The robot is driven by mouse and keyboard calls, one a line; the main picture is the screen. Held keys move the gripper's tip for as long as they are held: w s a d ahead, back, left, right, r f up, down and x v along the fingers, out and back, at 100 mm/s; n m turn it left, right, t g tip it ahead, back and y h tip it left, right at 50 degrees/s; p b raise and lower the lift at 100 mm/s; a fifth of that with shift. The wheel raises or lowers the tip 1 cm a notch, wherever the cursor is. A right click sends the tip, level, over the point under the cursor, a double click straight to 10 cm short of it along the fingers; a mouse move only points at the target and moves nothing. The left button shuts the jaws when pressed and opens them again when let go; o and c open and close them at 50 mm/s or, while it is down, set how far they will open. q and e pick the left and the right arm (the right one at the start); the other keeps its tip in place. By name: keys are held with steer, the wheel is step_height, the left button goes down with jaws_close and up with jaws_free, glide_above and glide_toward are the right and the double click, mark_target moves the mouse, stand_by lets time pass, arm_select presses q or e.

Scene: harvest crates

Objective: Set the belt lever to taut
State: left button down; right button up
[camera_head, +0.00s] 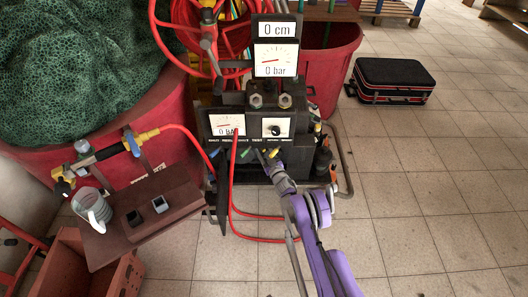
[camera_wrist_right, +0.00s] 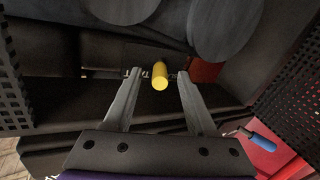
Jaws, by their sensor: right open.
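A dark machine (camera_head: 290,100) stands in the middle of the head view, with a row of small coloured lever handles under its lower gauges. Their labels are too small to read, so I cannot tell which is the belt lever. My right gripper (camera_head: 268,158) is at this row, its arm coming from the bottom right. In the right wrist view my right gripper (camera_wrist_right: 157,76) is open, with a yellow lever handle (camera_wrist_right: 160,76) between its fingertips. The fingers stand apart on either side of it. A blue handle (camera_wrist_right: 262,143) is at lower right. My left gripper is not in view.
A red hose (camera_head: 232,190) hangs in front of the machine. A brown board (camera_head: 170,212) with a glass jug (camera_head: 92,207) stands at left, beside a red tub (camera_head: 165,125) with green netting. A black case (camera_head: 393,78) lies at right.

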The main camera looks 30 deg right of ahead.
jaws_close()
steer(key=n+y+b, duration=0.1)
steer(key=y+b, duration=0.1)
steer(key=d+n+y+b, duration=0.1)
steer(key=b, duration=0.1)
steer(key=shift+d+n+y, duration=0.3)
steer(key=shift+y, duration=0.1)
jaws_free()
steer(key=shift+s, duration=0.2)
steer(key=s+p, duration=0.1)
steer(key=s, duration=0.9)
steer(key=shift+s+d+p, duration=0.25)
steer(key=shift+d+p, duration=0.15)
